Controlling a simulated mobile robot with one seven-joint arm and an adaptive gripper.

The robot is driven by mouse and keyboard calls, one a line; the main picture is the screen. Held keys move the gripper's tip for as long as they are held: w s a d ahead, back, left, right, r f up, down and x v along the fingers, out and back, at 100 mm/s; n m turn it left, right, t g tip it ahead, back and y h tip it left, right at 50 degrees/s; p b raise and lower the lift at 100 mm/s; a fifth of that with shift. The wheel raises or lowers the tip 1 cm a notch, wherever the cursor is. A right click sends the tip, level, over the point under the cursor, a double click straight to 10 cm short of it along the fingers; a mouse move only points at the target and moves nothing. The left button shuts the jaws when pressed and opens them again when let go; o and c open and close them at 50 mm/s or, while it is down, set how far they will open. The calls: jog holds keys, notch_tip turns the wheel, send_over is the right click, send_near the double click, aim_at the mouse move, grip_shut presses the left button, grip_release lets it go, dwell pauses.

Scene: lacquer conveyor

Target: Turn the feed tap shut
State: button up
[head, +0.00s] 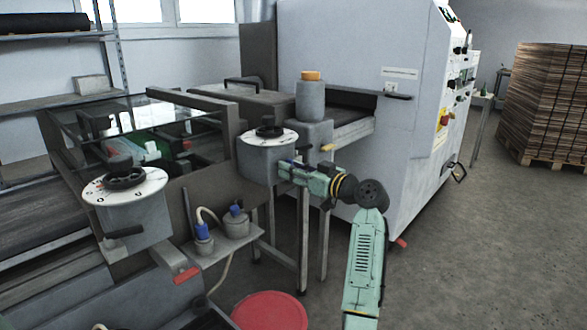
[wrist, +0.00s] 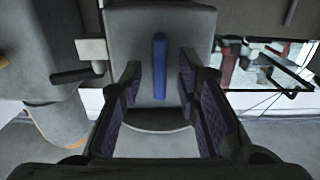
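A blue lever (wrist: 159,66), which looks like the feed tap's handle, stands out on a grey housing (wrist: 187,22) in the wrist view. It runs up and down in that picture. My gripper (wrist: 158,88) is open, with its purple-padded fingers either side of the lever's lower part and a gap to each side. In the head view my gripper (head: 297,172) is beside the grey housing (head: 262,165) under the right-hand dial. It hides most of the lever there. I cannot tell how deep the lever is between the fingers.
A black knob (head: 270,131) and white dial top the housing. A grey bottle with an orange cap (head: 310,98) stands behind my gripper. A left dial unit (head: 140,215), blue-capped containers (head: 235,222) and a red round lid (head: 270,312) are nearby.

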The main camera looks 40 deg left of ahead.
jog(key=shift+c, duration=0.2)
grip_shut()
jog(key=shift+m, duration=0.3)
jog(key=m+p, duration=0.2)
jog(key=m, duration=0.3)
jog(key=m+p, duration=0.3)
jog(key=m, duration=0.3)
jog(key=m+p, duration=0.2)
jog(key=m, duration=0.4)
jog(key=shift+w+f+p, duration=0.25)
jog(key=shift+f+p, duration=0.05)
jog(key=shift+m, duration=0.4)
